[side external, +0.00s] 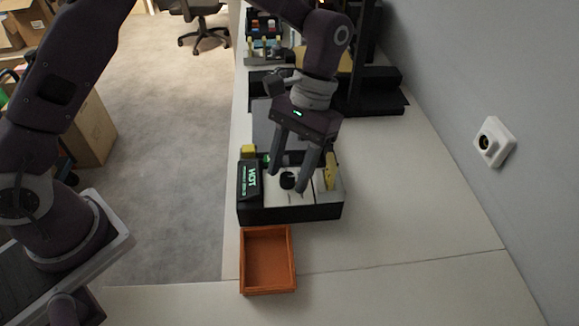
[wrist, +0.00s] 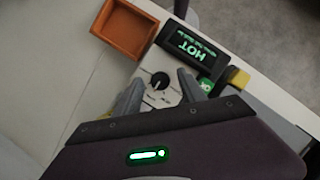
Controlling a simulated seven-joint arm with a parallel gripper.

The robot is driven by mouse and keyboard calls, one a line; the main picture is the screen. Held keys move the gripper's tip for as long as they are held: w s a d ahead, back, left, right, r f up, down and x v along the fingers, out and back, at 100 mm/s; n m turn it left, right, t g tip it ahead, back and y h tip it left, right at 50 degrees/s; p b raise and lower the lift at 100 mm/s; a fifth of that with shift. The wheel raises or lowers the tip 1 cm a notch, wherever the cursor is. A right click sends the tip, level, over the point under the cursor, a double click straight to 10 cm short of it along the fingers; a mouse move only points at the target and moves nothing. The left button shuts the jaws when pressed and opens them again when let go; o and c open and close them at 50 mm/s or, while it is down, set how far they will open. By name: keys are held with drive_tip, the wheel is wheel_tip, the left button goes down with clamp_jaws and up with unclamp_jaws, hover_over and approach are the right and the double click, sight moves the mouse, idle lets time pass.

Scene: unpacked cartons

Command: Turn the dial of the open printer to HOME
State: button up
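The printer (side external: 300,213) has a black base and a light top panel. Its small screen (side external: 249,182) reads HOT; the screen also shows in the wrist view (wrist: 187,46). The round black dial (side external: 288,181) sits on the light panel and shows in the wrist view (wrist: 160,80) with a pale pointer mark. The labels around it are too small to read. My gripper (side external: 287,184) points down over the panel, open and empty. In the wrist view its fingers (wrist: 161,79) stand on either side of the dial, with gaps visible; fingertip height is unclear.
An empty orange tray (side external: 268,290) lies in front of the printer. Yellow parts (side external: 331,171) stand at the panel's right and left (side external: 248,151). Black equipment (side external: 380,92) stands behind. The white table (side external: 410,210) is clear to the right, up to the wall.

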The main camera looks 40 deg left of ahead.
drive_tip(key=shift+r, duration=0.1)
drive_tip(key=v, duration=0.6)
drive_tip(key=shift+w, duration=0.15)
drive_tip(key=shift+w+r, duration=0.1)
drive_tip(key=shift+r, duration=0.3)
